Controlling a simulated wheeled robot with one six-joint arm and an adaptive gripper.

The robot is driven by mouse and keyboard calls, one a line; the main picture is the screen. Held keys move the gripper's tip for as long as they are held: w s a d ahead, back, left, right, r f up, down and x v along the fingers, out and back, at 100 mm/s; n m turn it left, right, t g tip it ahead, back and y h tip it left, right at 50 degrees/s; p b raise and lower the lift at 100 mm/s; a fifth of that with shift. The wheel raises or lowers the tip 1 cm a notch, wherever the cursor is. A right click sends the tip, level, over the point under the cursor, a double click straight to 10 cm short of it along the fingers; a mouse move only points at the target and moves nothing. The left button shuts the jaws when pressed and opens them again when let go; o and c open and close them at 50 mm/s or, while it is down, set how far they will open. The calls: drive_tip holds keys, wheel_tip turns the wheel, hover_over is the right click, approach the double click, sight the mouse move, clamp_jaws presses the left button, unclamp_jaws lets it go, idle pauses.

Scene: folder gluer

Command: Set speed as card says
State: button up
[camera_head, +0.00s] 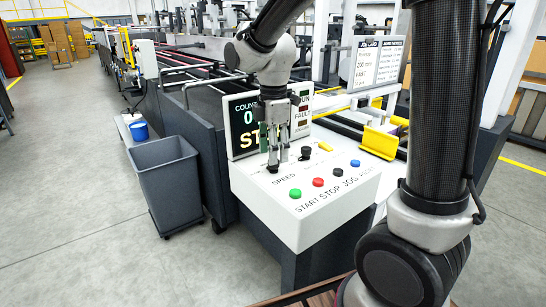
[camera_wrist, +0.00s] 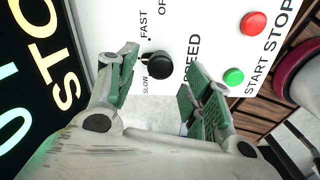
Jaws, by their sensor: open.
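The job card (camera_head: 375,65) stands upright behind the control panel; it reads "200 mm" and "FAST". In the wrist view the black speed knob (camera_wrist: 159,65) sits on the white panel (camera_wrist: 195,22), with "SLOW" and "FAST" printed beside it and "SPEED" nearby. Which mark the knob points to is not clear. My gripper (camera_head: 278,160) is over the panel near the "SPEED" label, pointing down. In the wrist view its green-padded fingers (camera_wrist: 160,85) are apart, with the knob showing between and beyond them. I cannot tell whether they touch it.
A display (camera_head: 243,124) stands behind my gripper. A grey bin (camera_head: 166,180) is at left.

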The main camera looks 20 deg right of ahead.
sight(274, 166)
drive_tip(key=shift+f, duration=1.2)
drive_tip(key=shift+c, duration=0.3)
drive_tip(key=c, duration=1)
drive_tip(key=shift+m, duration=0.4)
drive_tip(key=m, duration=0.5)
drive_tip(key=shift+m, duration=0.3)
drive_tip(key=m, duration=0.5)
drive_tip(key=shift+m, duration=0.4)
